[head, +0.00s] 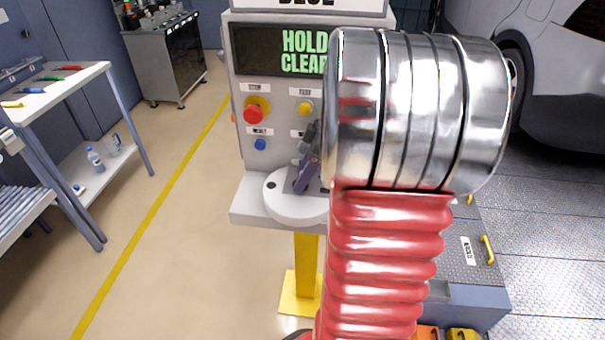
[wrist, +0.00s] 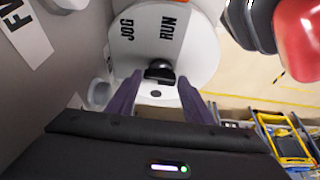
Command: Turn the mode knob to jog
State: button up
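The mode knob (wrist: 160,71), dark with a shiny rounded part, sits on a white round plate (wrist: 203,52) lettered JOG (wrist: 127,30) and RUN (wrist: 167,27) in the wrist view. My gripper (wrist: 160,79) has two purple fingers, spread apart with one on each side of the knob. I see gaps between them and the knob; contact is not clear. In the head view the plate (head: 290,208) juts from the front of the control panel, and my gripper (head: 305,175) is over it. There my arm hides the knob and the plate's right part.
The panel has a display (head: 280,50) reading HOLD and CLEAR, partly covered by my arm. A red button (head: 253,113), a yellow button (head: 305,108) and a blue button (head: 260,144) are close above the plate. The floor to the left is open up to a workbench (head: 70,85).

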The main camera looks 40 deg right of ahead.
jog(key=c, duration=1.1)
jog(key=shift+a, duration=0.25)
grip_shut()
jog(key=shift+d, duration=0.25)
